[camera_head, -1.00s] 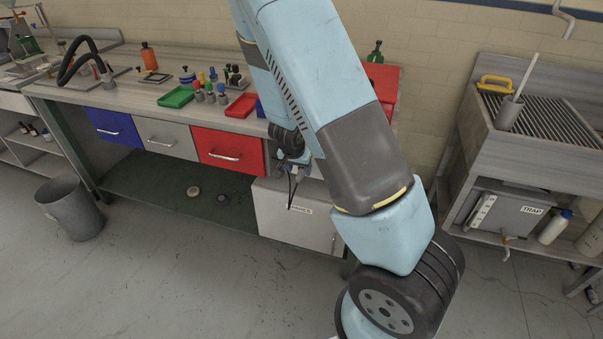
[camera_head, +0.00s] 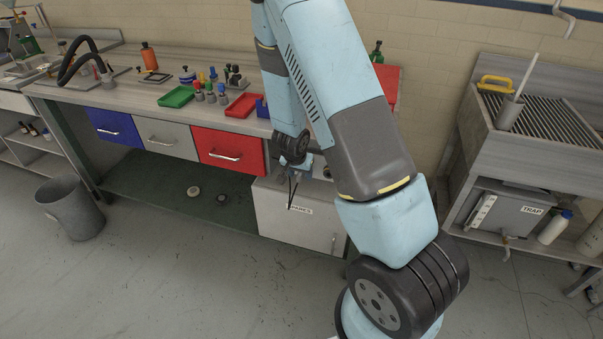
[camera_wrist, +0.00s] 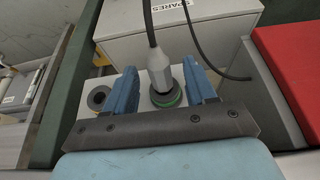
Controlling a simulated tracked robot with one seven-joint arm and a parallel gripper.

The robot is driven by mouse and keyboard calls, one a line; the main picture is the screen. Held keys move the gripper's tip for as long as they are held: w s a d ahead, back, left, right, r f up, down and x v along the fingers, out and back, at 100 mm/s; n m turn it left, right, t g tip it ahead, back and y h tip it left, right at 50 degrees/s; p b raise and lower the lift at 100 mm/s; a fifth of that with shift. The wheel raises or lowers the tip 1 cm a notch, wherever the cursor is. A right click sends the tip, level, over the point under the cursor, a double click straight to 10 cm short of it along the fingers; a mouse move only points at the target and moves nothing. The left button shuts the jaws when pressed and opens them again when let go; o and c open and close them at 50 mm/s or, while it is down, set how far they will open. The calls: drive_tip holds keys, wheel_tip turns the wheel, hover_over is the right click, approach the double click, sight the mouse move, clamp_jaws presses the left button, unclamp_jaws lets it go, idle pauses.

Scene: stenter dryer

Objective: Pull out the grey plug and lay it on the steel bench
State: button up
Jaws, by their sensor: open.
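In the wrist view the grey plug (camera_wrist: 159,72) stands upright in a socket with a green ring (camera_wrist: 172,100), on a pale block. A black cable runs up from the plug. My gripper (camera_wrist: 160,82) is open, with one blue finger on each side of the plug and visible space between them and it. In the head view my gripper (camera_head: 297,172) is low beside the spares box, and the plug is too small to make out. A long grey bench (camera_head: 135,98) runs along the wall.
A second, empty-looking socket (camera_wrist: 98,98) is beside the plug. The white SPARES box (camera_head: 285,222) is under the bench, close to my gripper. Trays, bottles and knobs crowd the bench's right part. A bin (camera_head: 70,208) stands on the floor, and a sink stand (camera_head: 545,150) at right.

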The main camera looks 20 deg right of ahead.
clamp_jaws()
idle(0.8)
drive_tip(key=shift+s+a, duration=0.1)
drive_tip(key=shift+a, duration=0.05)
drive_tip(key=shift+s+a, duration=0.6)
drive_tip(key=shift+s, duration=0.2)
drive_tip(key=shift+s+a, duration=0.55)
drive_tip(key=shift+s, duration=0.25)
drive_tip(key=c, duration=0.6)
unclamp_jaws()
clamp_jaws()
